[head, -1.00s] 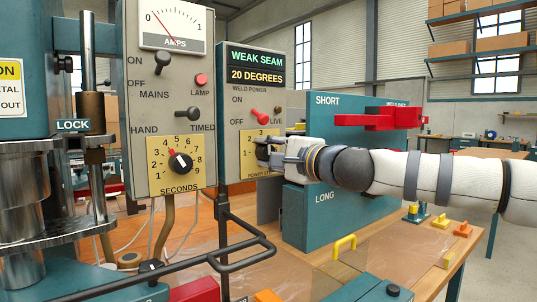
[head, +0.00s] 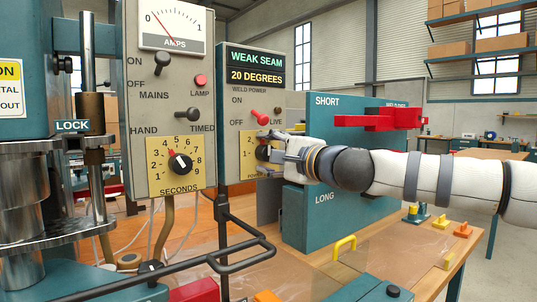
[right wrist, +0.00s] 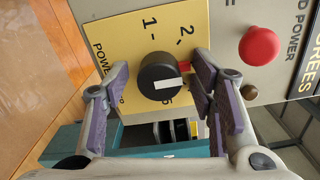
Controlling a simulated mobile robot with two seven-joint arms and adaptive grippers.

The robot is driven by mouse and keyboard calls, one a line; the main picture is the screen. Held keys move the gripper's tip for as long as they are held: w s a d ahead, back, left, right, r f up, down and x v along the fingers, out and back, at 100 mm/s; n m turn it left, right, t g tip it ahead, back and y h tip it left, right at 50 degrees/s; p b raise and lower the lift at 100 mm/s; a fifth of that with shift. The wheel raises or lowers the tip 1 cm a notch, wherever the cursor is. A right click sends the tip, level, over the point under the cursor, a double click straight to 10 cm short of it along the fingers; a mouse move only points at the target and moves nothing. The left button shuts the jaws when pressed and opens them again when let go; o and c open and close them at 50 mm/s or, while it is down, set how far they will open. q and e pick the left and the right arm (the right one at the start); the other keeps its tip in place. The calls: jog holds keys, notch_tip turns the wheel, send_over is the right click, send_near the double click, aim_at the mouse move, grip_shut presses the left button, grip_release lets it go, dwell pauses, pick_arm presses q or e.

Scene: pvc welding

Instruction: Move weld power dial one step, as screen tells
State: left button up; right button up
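The screen (head: 256,67) on the welder panel reads "WEAK SEAM" and "20 DEGREES". Below it is the weld power dial, a black round knob (head: 262,153) on a yellow scale plate, partly hidden by my right gripper (head: 278,147). In the right wrist view the knob (right wrist: 158,72) has a white pointer line, and a small red mark shows beside it. The numbers 1 and 2 are readable on the yellow plate (right wrist: 115,40); others are partly hidden. My right gripper (right wrist: 158,84) is open, its purple-padded fingers on either side of the knob, without a visible grip. My left gripper is not in view.
A red switch knob (head: 260,117) and the small "LIVE" lamp (head: 278,112) sit just above the dial. The "SECONDS" dial (head: 180,163) is on the panel to the left. A teal "SHORT/LONG" board (head: 325,220) stands close behind my right gripper. A dark bar frame (head: 170,268) crosses in front.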

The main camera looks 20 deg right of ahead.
jog(key=v, duration=1.2)
